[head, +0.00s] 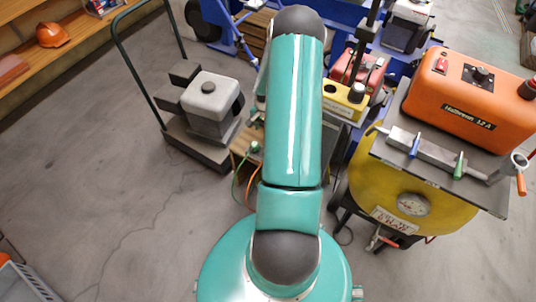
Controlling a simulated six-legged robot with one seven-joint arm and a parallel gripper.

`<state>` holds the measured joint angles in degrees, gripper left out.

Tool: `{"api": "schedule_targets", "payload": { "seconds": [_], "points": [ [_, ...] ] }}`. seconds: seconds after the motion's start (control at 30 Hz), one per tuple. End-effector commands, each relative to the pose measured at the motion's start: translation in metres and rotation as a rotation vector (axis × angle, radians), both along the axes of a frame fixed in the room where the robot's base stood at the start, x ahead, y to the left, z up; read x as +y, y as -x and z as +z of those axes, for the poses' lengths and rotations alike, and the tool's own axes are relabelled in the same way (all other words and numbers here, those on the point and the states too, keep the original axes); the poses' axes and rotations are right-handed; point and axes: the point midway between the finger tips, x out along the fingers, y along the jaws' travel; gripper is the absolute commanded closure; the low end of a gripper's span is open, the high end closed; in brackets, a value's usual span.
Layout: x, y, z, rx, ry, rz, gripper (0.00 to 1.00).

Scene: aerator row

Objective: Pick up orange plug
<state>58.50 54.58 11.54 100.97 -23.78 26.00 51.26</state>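I cannot make out an orange plug for certain. A thin orange cable (249,190) runs up beside my arm to a small wooden stand (240,150); its upper end is not clear, and my arm hides part of that area. A small green fitting (255,147) with a green cable sits at the stand. My teal arm rises through the middle of the picture and covers what is behind it. My gripper is not visible.
A yellow tank (370,185) with an orange box (470,95) on top and a metal manifold with coloured levers (435,152) stands right. A grey motor on a cart (208,103) stands left of my arm. A yellow button box (345,100) is behind.

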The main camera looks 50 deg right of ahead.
Motion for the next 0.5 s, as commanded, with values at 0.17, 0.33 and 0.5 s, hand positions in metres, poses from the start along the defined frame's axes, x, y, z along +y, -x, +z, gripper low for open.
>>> {"api": "schedule_targets", "payload": {
  "seconds": [0.17,0.33,0.5],
  "points": [
    [-0.005,0.01,-0.03,-0.002,-0.021,-0.055,0.36],
    [-0.004,0.01,-0.056,0.0,-0.025,-0.056,0.36],
    [-0.004,0.01,-0.089,-0.001,-0.024,-0.055,0.36]
  ]
}}
